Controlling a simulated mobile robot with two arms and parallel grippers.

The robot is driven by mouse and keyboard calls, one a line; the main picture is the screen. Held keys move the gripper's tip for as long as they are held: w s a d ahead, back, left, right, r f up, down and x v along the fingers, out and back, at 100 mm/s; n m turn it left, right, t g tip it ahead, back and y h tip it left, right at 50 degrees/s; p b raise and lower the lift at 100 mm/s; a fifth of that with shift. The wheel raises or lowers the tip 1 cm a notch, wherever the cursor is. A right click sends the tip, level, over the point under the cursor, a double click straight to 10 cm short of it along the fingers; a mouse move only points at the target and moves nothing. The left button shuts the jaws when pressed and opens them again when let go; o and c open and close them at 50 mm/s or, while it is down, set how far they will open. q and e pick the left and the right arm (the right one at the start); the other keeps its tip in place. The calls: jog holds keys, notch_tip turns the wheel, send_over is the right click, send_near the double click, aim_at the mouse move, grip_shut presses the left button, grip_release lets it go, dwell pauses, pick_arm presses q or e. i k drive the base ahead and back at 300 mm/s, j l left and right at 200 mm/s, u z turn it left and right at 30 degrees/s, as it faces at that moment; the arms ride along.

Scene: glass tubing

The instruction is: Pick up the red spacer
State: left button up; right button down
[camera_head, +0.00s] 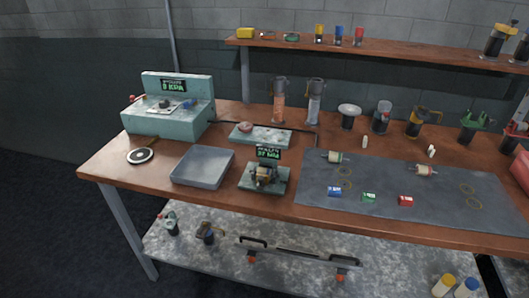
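The red spacer (406,201) is a small red block lying near the front edge of the dark grey mat (390,222), on the right part of the workbench. A green block (369,197) and a blue block (335,191) lie in a row to its left on the same mat. Nothing touches the red spacer and its top is in plain sight. Neither of my grippers shows in the head view.
Two cylindrical parts (333,157) (423,170) lie behind the blocks on the mat. Left of the mat stand a small device with a display (265,178), a grey tray (202,182) and a larger machine (168,121). Tools and bottles line the back. The mat around the red spacer is clear.

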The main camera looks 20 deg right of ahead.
aim_at(403, 200)
jog(key=z, duration=1.45)
